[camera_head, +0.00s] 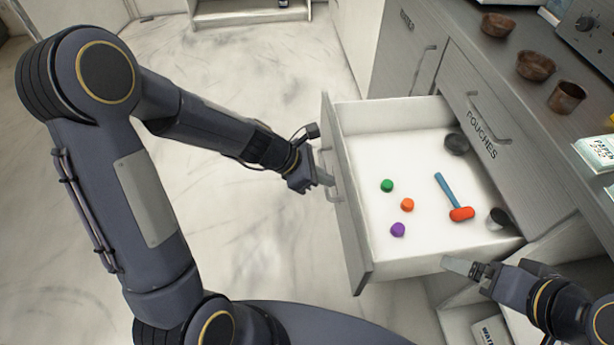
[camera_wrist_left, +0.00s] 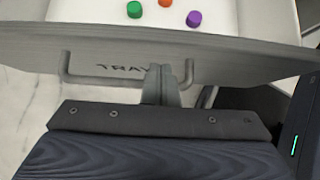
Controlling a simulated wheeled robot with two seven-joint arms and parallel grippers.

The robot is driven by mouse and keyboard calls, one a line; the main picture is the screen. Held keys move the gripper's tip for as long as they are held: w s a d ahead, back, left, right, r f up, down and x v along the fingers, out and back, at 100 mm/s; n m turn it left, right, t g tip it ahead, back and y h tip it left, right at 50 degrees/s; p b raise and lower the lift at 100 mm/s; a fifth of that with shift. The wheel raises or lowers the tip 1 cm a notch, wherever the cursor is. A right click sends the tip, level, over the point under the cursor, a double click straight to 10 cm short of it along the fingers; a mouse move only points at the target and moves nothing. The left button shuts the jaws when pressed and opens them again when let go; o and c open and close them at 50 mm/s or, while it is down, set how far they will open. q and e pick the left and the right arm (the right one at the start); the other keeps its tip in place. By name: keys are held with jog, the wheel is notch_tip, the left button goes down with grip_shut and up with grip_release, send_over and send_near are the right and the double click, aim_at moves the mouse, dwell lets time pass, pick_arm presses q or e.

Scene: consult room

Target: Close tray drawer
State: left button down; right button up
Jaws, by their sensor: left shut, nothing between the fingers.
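The tray drawer (camera_head: 440,252) is pulled out from the cabinet in the head view. Its front panel (camera_head: 349,215) faces left. The front and the TRAY label also show in the left wrist view (camera_wrist_left: 230,58). A bar handle (camera_wrist_left: 86,76) is on the front. My left gripper (camera_head: 327,179) is shut and empty, its fingertips at the drawer front by the handle. In the left wrist view the fingers (camera_wrist_left: 160,72) overlap the label, between the handle's ends; contact is unclear. My right gripper (camera_head: 458,266) is beside the drawer's near side wall; its jaw opening is unclear.
The drawer holds green (camera_head: 387,186), orange (camera_head: 407,205) and purple (camera_head: 398,230) caps, a red-headed hammer (camera_head: 461,213) and two dark cups. The POUCHES drawer (camera_head: 490,135) above is shut. Brown bowls (camera_head: 535,66) stand on the counter. The floor (camera_head: 270,75) at left is clear.

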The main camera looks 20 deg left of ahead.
pick_arm(q)
jog(key=shift+w+d, duration=0.25)
jog(key=shift+d, duration=0.25)
jog(key=shift+d, duration=0.1)
